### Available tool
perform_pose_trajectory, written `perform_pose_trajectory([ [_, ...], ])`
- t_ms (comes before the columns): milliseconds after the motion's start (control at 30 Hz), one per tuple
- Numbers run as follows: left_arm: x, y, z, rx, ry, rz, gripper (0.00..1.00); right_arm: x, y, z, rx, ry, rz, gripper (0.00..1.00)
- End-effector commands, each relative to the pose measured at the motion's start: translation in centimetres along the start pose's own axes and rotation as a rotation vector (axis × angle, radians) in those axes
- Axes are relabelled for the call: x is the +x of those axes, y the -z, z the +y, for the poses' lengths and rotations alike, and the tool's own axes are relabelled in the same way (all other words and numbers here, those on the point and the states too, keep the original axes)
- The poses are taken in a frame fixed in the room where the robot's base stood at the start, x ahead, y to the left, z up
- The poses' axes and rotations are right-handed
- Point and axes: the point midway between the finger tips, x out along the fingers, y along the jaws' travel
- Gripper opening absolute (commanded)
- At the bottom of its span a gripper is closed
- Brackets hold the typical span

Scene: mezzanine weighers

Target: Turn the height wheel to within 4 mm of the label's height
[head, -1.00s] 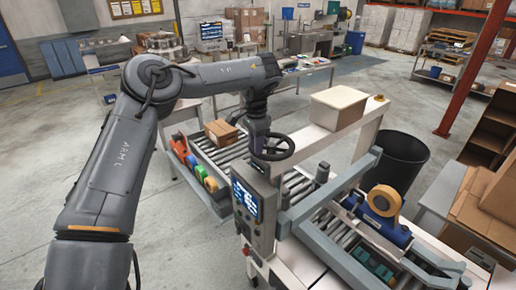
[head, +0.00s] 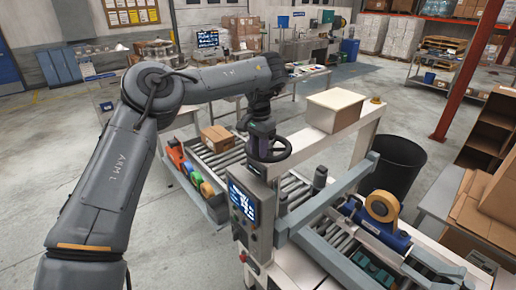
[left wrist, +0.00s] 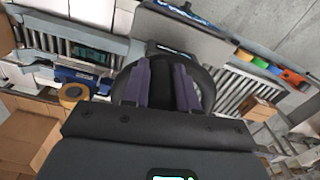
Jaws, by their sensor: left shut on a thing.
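The black height wheel (head: 280,149) sits above the roller conveyor, behind a grey control box with a lit display (head: 242,201). The display's figures are too small to read. My left gripper (head: 262,150) is at the wheel from above. In the left wrist view its two purple fingers (left wrist: 161,90) are shut on a part of the wheel, whose dark rim (left wrist: 207,88) shows around them. The exact grip point is partly hidden by the fingers. I cannot make out the label. My right gripper is not in view.
A blue tape unit with a tan roll (head: 382,207) stands on the conveyor at the right. A cardboard box (head: 218,137) lies on the rollers at the left. A pale box (head: 336,110) rests on the white frame. A black bin (head: 396,165) stands behind.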

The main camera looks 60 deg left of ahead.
Motion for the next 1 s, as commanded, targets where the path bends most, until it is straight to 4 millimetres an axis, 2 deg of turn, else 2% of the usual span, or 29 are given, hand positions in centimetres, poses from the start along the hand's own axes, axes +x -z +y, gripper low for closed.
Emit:
perform_pose_trajectory([
  [133,0.0,0.1,0.0,0.0,0.0,0.002,0.0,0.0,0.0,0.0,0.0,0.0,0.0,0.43],
  [167,0.0,0.1,0.0,0.001,0.0,0.002,0.32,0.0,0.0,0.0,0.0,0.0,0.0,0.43],
  [300,0.0,0.0,0.0,0.001,0.0,0.002,0.53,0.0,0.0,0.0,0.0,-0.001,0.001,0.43],
  [667,-0.3,0.0,0.0,0.001,0.002,0.001,0.53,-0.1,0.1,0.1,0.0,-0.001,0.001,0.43],
  [867,-2.5,0.1,0.0,0.002,0.004,0.003,0.53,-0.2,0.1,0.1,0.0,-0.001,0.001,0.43],
  [1000,-5.2,0.1,0.0,0.001,0.004,0.003,0.53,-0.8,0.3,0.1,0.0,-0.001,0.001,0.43],
])
